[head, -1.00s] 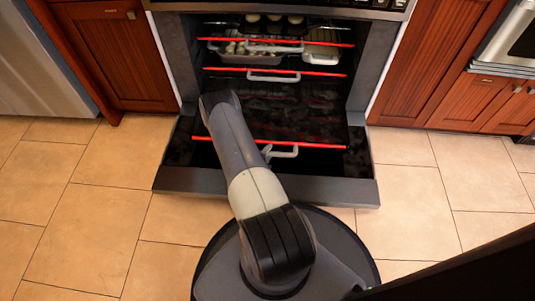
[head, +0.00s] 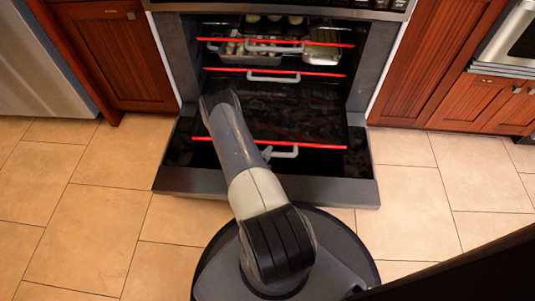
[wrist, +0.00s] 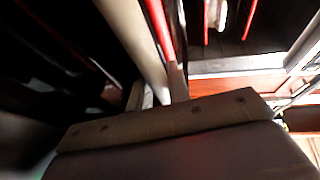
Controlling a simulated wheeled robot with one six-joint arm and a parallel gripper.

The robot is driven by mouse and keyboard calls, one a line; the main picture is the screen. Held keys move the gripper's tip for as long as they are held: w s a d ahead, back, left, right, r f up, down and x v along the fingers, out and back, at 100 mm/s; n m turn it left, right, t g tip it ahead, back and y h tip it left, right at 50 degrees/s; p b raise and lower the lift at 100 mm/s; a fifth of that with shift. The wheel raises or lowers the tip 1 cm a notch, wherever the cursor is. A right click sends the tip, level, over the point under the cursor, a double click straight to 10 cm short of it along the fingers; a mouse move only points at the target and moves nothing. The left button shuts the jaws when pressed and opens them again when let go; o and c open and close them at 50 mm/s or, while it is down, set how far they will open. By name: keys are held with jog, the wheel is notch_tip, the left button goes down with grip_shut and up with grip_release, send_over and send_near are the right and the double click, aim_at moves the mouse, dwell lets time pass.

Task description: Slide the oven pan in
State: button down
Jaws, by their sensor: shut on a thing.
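The open oven (head: 360,90) holds racks with red front strips and pale handles. The lowest one, a dark oven pan (head: 300,118), sticks out furthest, over the lowered door, with its red strip (head: 320,146) and pale handle (head: 285,154) in front. My arm reaches over its left side, and it hides my gripper in the head view. In the wrist view my gripper (wrist: 150,103) is shut at a pale bar (wrist: 137,40) beside a red strip (wrist: 160,25). The bar looks like a pan handle; the grip itself is dark and unclear.
The lowered oven door (head: 340,190) lies between my base and the oven. A metal tray with food (head: 238,58) and another pan (head: 322,45) sit on the upper rack. Wooden cabinets (head: 120,60) flank the oven. Tiled floor (head: 420,210) is clear on both sides.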

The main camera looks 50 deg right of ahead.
aim_at(272, 110)
jog(key=w+d+b, duration=0.2)
jog(key=w+d, duration=0.3)
jog(key=d, duration=0.1)
jog(key=w+d+b, duration=0.3)
jog(key=w+d, duration=0.2)
jog(key=d, duration=0.1)
jog(key=w+d+b, duration=0.3)
jog(key=w+d, duration=0.2)
jog(key=d, duration=0.2)
jog(key=shift+w, duration=0.1)
jog(key=c, duration=1.3)
grip_release()
jog(key=p+v, duration=0.4)
jog(key=v, duration=0.6)
jog(key=shift+r, duration=0.1)
jog(key=shift+a, duration=0.4)
jog(key=shift+c, duration=0.2)
